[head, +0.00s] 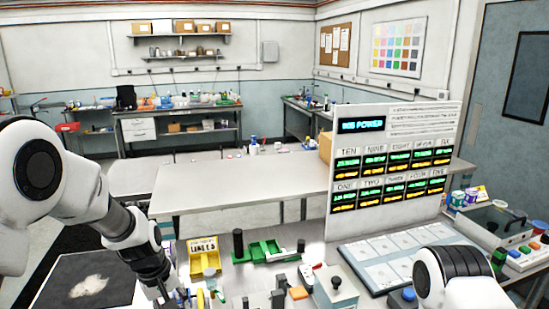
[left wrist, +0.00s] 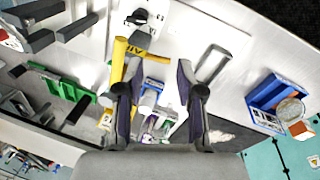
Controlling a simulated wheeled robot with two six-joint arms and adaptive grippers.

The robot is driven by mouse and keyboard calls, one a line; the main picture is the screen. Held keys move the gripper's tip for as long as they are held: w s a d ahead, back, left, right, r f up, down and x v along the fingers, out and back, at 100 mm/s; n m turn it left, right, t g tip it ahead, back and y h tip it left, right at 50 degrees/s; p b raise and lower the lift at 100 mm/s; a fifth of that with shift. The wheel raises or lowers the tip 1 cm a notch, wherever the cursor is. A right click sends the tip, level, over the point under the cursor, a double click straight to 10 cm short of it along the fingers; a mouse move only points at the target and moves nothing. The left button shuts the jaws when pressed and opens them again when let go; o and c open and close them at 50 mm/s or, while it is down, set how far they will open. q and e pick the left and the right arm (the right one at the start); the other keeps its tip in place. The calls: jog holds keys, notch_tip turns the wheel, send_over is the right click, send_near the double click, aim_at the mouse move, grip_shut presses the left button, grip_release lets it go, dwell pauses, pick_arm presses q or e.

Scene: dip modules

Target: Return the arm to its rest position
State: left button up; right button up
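My left arm comes in from the left in the head view, bent downward. Its dark gripper (head: 168,290) hangs low over the near bench, beside the black mat and the yellow labelled bin. In the left wrist view the two fingers of my left gripper (left wrist: 158,75) stand apart. Small white and blue items show beyond the gap, and nothing is clearly held. My right arm (head: 460,285) shows only as a white and black link at the lower right of the head view. My right gripper is out of view.
A yellow bin (head: 203,243), green tray (head: 265,251), grey lever box (head: 335,290) and several small parts crowd the near bench. A black mat (head: 60,275) lies at left. A tall display panel (head: 398,115) stands at right. The table behind (head: 240,183) has bare space.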

pick_arm(q)
jog(key=s+a+f+m+g+y, duration=0.1)
jog(key=s+a+f+m+y, duration=0.15)
jog(key=s+f, duration=1.55)
jog(key=s+f+m, duration=0.2)
jog(key=s+f, duration=0.1)
jog(key=s, duration=0.4)
jog(key=s+f+m, duration=0.2)
jog(key=s+f, duration=0.2)
jog(key=s, duration=0.3)
notch_tip(320, 180, down, 10)
jog(key=b, duration=1)
jog(key=shift+w+a+r+h, duration=0.15)
jog(key=shift+w+a+h, duration=0.05)
jog(key=shift+h, duration=0.25)
jog(key=shift+w, duration=0.1)
jog(key=shift+o, duration=0.4)
